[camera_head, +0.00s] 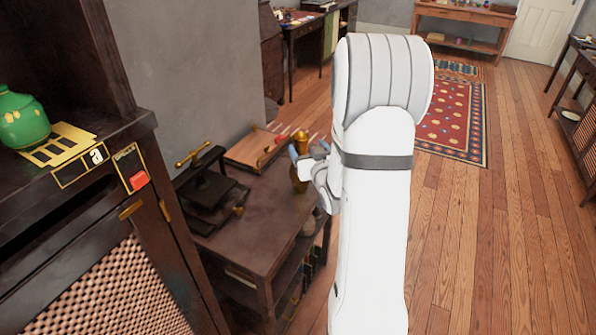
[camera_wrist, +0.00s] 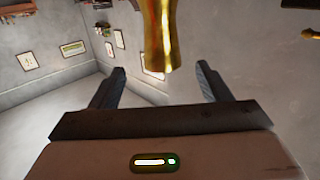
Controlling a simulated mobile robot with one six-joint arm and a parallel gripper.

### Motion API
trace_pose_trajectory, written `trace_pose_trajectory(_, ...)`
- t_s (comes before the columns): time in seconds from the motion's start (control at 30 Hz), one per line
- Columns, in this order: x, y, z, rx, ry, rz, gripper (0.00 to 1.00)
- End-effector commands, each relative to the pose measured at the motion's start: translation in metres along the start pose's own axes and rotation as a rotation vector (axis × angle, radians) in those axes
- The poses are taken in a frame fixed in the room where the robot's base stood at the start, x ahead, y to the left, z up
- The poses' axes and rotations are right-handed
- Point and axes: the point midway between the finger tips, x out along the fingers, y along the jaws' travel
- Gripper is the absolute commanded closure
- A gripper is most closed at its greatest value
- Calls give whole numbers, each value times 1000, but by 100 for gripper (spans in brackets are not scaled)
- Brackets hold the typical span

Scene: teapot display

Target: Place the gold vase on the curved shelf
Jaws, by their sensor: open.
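The gold vase (camera_head: 299,173) stands near the right edge of a dark wooden side table (camera_head: 255,238) in the head view. My gripper (camera_head: 309,150) is at the vase, with its fingers open around or just beside the upper part. In the wrist view the gold vase (camera_wrist: 161,38) shows at top centre, beyond and between the spread fingertips of my gripper (camera_wrist: 160,72). A gap shows between the vase and each finger there. My arm covers part of the area right of the vase. I cannot tell which piece is the curved shelf.
At left, a dark cabinet (camera_head: 130,128) bears a green teapot (camera_head: 22,120). A red patterned rug (camera_head: 453,125) lies on open floor at right.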

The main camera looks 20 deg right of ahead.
Motion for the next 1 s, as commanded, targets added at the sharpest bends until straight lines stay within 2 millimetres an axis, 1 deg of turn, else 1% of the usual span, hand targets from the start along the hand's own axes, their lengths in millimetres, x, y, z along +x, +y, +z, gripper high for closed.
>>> trace_pose_trajectory(0.03, 1, 3, 5, 5, 22, -1, 29)
trace_pose_trajectory(0.17, 6, 6, 4, 11, 54, -5, 29)
trace_pose_trajectory(0.47, 40, 1, 0, 11, 57, -7, 29)
trace_pose_trajectory(0.6, 61, -3, -2, 11, 58, -7, 29)
trace_pose_trajectory(0.7, 73, -2, -2, 11, 56, -5, 29)
trace_pose_trajectory(0.8, 78, -2, -2, 11, 57, -4, 29)
trace_pose_trajectory(1.0, 78, -2, -1, 11, 57, -4, 29)
